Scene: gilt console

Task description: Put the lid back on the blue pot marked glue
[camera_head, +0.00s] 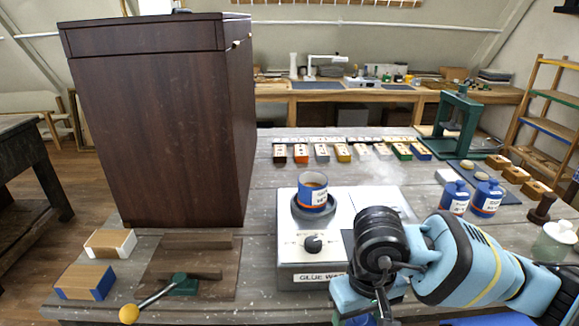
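An open blue pot (312,193) with a white label and an orange band stands upright in the dark ring of the glue warmer (305,278). Its top is uncovered and shows brownish contents; its label is too small to read surely. No loose lid can be made out. Two other blue pots, a left one (455,197) and a right one (487,198), have blue knobbed tops on. My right arm comes in from the right, low in front of the warmer's right side. Its gripper points down and its fingertips are hidden or cut off below. My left gripper is out of view.
A tall dark wooden cabinet (160,120) stands at the left. Wooden blocks (110,242) and a lever tool with a yellow knob (129,313) lie front left. Several coloured blocks (344,153) line the back. A green press (458,125) and a pale jar (555,241) are at the right.

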